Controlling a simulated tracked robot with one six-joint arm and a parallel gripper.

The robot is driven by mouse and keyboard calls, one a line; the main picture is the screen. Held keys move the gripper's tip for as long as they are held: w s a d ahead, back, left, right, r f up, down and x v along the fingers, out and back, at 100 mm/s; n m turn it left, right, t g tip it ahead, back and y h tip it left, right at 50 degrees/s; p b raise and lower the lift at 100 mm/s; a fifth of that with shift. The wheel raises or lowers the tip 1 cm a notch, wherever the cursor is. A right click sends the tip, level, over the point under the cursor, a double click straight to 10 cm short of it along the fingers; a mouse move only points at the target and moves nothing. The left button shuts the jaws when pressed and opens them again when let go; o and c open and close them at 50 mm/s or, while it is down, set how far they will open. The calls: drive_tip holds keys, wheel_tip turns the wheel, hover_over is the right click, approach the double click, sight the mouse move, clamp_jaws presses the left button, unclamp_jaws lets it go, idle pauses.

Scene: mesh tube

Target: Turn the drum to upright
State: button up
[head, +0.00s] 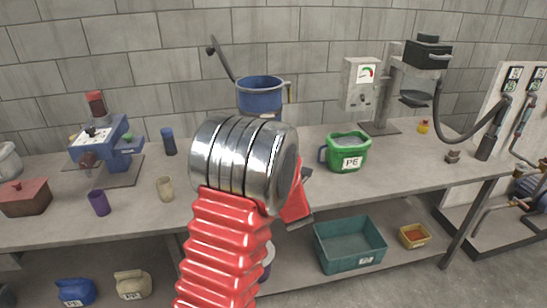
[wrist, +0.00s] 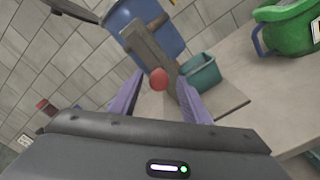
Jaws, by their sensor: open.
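The blue drum (head: 260,98) stands at the back of the bench, behind my arm in the head view. Its mouth shows at the top; its exact tilt is hard to tell, and its lower part is hidden. In the wrist view the drum (wrist: 150,32) is at the top, crossed by a grey-brown bar (wrist: 148,43). A round red knob (wrist: 158,79) shows at the bar. My gripper (wrist: 161,77) is open, its purple fingers on either side of the knob in the picture; I cannot tell whether they touch it. The head view hides the fingers behind my arm.
A green bucket (head: 347,151) stands right of the drum. A dark lever (head: 221,60) rises at the drum's left. A teal bin (wrist: 203,76) sits beyond my right finger in the wrist view. A grey gauge box (head: 360,84) and stand are at back right. Cups stand at left.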

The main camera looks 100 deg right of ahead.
drive_tip(key=a, duration=1.1)
drive_tip(key=shift+w, duration=0.1)
idle(0.4)
